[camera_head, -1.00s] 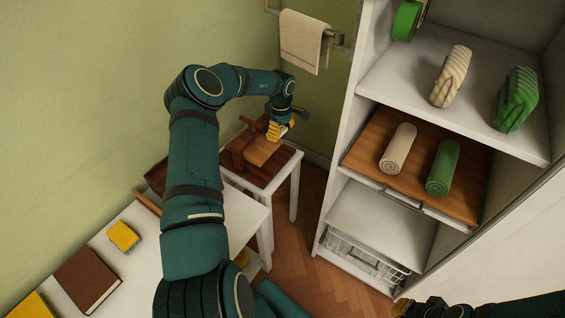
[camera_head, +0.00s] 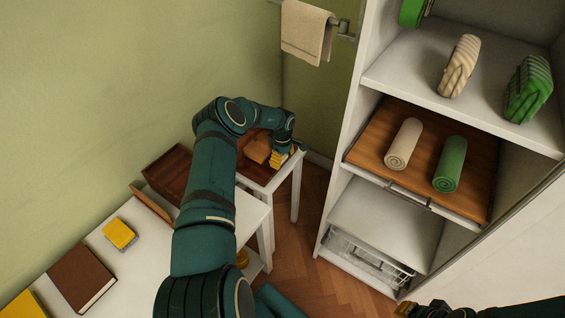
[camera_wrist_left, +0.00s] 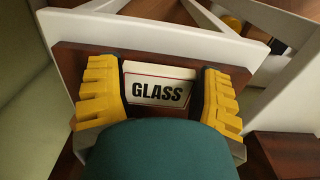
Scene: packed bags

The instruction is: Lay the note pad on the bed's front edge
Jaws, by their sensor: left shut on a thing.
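My left gripper (camera_head: 283,158) is over the small side table with a brown top (camera_head: 262,176). In the left wrist view its yellow fingers (camera_wrist_left: 160,95) stand on either side of a white piece (camera_wrist_left: 157,84) lettered GLASS. A dark brown board shows behind it. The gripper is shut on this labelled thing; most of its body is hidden. A yellow pad-like block (camera_head: 120,234) lies on the long white surface (camera_head: 142,262); I cannot tell whether it is the note pad or whether this surface is the bed. My right gripper (camera_head: 405,308) barely shows at the bottom edge.
A brown book (camera_head: 82,279) and another yellow thing (camera_head: 24,304) lie on the white surface. A brown box (camera_head: 168,172) stands at its far end. The shelf unit on the right holds rolled towels (camera_head: 403,144) and a wire basket (camera_head: 366,261). Floor shows between.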

